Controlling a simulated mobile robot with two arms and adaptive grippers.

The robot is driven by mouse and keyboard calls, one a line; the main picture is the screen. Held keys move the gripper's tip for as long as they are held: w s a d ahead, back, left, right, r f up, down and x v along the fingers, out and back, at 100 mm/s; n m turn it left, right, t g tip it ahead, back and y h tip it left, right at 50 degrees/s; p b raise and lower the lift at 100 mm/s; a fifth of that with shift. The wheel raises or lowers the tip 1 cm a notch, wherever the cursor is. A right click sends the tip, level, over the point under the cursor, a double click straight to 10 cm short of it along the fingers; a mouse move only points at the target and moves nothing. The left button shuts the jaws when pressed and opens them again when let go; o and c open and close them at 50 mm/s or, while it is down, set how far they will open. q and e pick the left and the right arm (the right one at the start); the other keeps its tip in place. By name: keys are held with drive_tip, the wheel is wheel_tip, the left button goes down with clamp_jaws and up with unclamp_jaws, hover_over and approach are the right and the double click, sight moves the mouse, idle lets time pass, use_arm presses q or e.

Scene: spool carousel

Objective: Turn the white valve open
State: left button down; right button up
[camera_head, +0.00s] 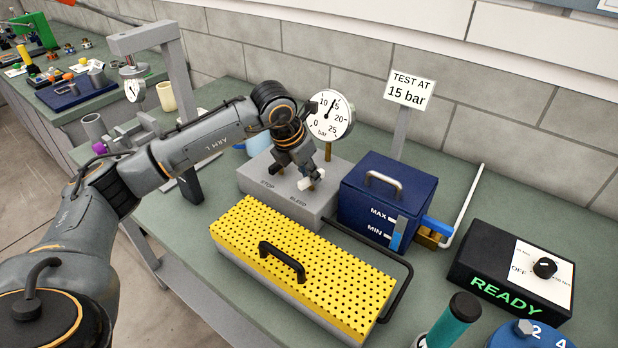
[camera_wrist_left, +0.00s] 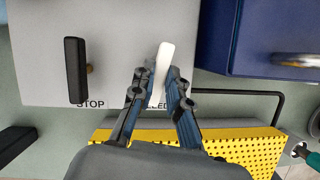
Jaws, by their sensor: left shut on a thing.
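The white valve (camera_head: 308,184) is a small lever on top of a grey block (camera_head: 262,181), above the label BLEED. In the left wrist view the white lever (camera_wrist_left: 163,60) stands almost parallel to the black STOP lever (camera_wrist_left: 76,70), leaning slightly. My left gripper (camera_head: 307,172) comes down on the white lever from above. In the wrist view its two fingers (camera_wrist_left: 160,88) are shut on the lever's near end, and they partly cover the BLEED label. My right gripper is in neither view.
A round gauge (camera_head: 331,116) stands behind the block. A blue tank (camera_head: 384,197) stands close on the right. A yellow perforated cover (camera_head: 300,262) with a black handle lies in front. A black READY box (camera_head: 511,271) is at the right.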

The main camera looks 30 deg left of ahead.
use_arm(q)
drive_tip(key=shift+n+y+b, duration=0.4)
drive_tip(key=shift+n+b, duration=0.25)
drive_tip(key=shift+n, duration=0.45)
drive_tip(key=c, duration=1.3)
unclamp_jaws()
drive_tip(key=shift+r, duration=0.1)
drive_tip(key=v, duration=1.2)
drive_tip(key=shift+d, duration=0.15)
